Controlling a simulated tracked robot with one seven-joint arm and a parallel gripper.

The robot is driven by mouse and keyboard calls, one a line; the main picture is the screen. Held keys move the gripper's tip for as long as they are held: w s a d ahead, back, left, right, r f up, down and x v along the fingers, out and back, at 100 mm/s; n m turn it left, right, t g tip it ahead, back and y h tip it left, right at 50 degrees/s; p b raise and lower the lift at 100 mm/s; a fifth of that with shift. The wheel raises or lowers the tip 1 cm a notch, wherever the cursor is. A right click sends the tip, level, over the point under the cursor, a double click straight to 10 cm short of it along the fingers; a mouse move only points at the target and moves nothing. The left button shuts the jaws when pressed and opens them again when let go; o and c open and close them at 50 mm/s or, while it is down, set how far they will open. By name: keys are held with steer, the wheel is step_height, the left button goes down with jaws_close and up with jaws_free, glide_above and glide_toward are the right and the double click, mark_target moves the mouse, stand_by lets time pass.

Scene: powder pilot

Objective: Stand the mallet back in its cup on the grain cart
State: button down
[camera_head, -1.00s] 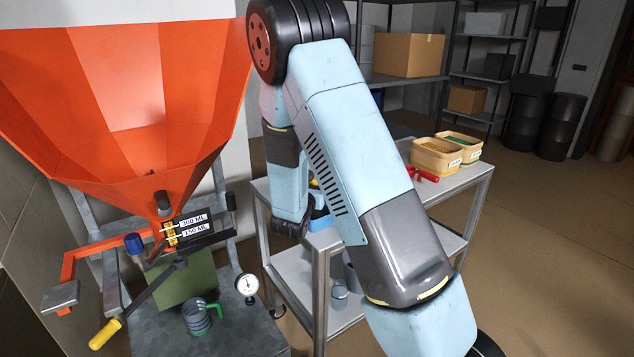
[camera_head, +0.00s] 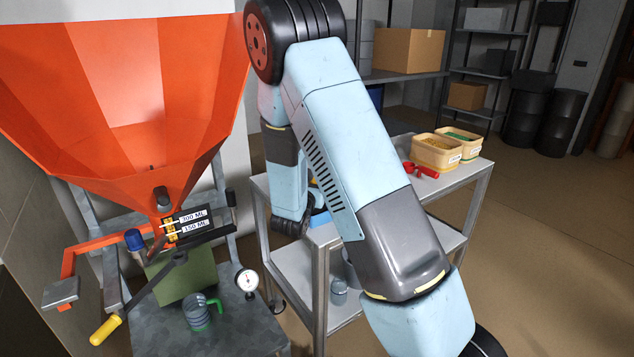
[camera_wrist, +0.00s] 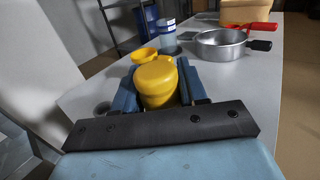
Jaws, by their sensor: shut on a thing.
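In the wrist view, my gripper (camera_wrist: 157,95) is shut on a rounded yellow part, which I take to be the mallet's head (camera_wrist: 155,80). It sits between the two blue fingers, above the grey top of the cart (camera_wrist: 225,105). The mallet's handle is hidden. A second yellow piece (camera_wrist: 145,54) shows just beyond; I cannot tell whether it belongs to the mallet. In the head view, my arm hides most of the gripper and mallet.
Grain bins (camera_head: 436,152) and red-handled items (camera_head: 422,170) are at the cart's far end. The orange hopper (camera_head: 120,100) and a green-handled jug (camera_head: 198,313) are left.

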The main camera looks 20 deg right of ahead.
steer(key=shift+f, duration=0.15)
jaws_free()
stand_by(0.9)
steer(key=shift+s, duration=0.1)
steer(key=v, duration=1.3)
steer(key=shift+s+a, duration=0.25)
steer(key=shift+s, duration=0.1)
stand_by(0.5)
stand_by(0.4)
